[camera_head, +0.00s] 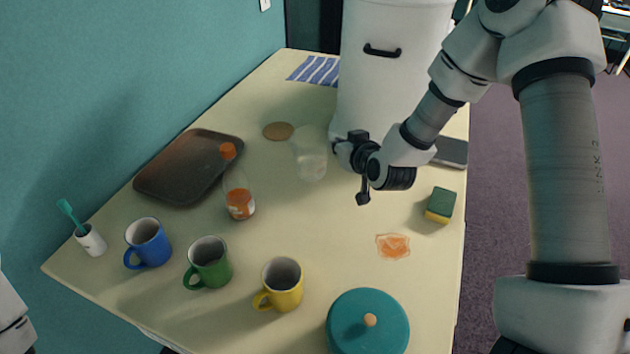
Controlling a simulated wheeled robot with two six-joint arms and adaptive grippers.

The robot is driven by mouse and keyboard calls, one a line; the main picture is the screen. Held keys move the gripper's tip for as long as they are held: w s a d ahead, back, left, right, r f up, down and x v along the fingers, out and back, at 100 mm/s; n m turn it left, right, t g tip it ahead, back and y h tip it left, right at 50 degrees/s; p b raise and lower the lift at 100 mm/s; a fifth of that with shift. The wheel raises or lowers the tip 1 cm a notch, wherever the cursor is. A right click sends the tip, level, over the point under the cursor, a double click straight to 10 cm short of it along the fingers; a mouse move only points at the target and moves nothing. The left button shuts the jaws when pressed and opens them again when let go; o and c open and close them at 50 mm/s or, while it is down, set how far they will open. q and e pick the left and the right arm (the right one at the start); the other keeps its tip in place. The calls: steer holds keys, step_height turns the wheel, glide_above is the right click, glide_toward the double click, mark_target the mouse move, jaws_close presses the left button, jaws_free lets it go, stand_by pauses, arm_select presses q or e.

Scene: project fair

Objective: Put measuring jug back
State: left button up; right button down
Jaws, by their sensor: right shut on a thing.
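The clear measuring jug (311,158) is upright near the middle of the table, right beside a round cork mat (277,131). My right gripper (345,149) is shut on its right side, where the handle would be; the exact grip is small and partly hidden by the gripper. I cannot tell whether the jug's base touches the table. My left gripper is out of view; only a bit of white arm shows at the lower left edge.
A bottle with an orange cap (239,195) and a dark tray (185,168) stand left of the jug. A large white container (385,75) is behind. Blue, green and yellow mugs (283,285), a teal lidded pot (365,325), a sponge (441,204) and an orange spill (393,246) are in front.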

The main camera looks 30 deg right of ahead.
step_height(320, 180, down, 10)
steer(key=shift+s+r+p, duration=0.1)
steer(key=shift+r+p, duration=0.05)
steer(key=shift+p, duration=0.55)
steer(key=shift+a, duration=0.1)
steer(key=shift+s, duration=0.1)
steer(key=c, duration=1.3)
jaws_free()
steer(key=shift+o, duration=0.2)
